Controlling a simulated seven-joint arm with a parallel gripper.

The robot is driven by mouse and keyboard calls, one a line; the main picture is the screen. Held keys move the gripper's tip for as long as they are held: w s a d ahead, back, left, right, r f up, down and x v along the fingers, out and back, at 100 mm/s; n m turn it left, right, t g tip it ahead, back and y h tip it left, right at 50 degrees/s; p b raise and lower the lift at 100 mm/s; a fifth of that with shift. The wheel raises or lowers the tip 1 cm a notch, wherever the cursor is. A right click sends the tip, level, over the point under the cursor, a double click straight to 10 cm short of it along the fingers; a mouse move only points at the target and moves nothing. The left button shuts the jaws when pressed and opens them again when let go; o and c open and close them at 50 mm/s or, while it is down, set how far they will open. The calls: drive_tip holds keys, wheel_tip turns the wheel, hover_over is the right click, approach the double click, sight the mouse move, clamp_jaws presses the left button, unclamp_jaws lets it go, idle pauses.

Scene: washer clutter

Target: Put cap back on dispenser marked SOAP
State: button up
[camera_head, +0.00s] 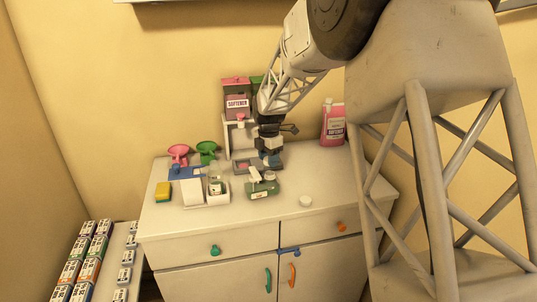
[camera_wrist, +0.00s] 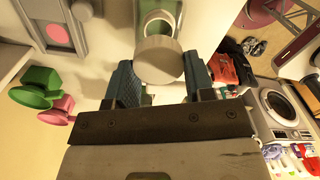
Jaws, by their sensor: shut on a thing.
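In the head view my gripper (camera_head: 269,163) points down over the counter, just behind a green container (camera_head: 270,189) with a pale label too small to read. In the wrist view the blue-padded fingers (camera_wrist: 160,80) are shut on a pale grey round cap (camera_wrist: 158,57). The green container (camera_wrist: 146,6) with a round pale neck is just beyond the cap; I cannot tell whether they touch. A pink dispenser tank marked SOFTENER (camera_head: 237,106) stands at the wall. A green tank (camera_head: 257,80) beside it is mostly hidden by my arm. No SOAP marking is legible.
A white round lid (camera_head: 305,201) lies on the counter's front right. A pink jug (camera_head: 333,123) stands at back right. The front-right counter is mostly clear.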

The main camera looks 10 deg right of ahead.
drive_tip(key=shift+f, duration=1.8)
drive_tip(key=shift+f, duration=1.05)
idle(2.4)
drive_tip(key=o, duration=1.4)
drive_tip(key=shift+c, duration=0.2)
drive_tip(key=shift+r, duration=0.15)
drive_tip(key=shift+r, duration=3.3)
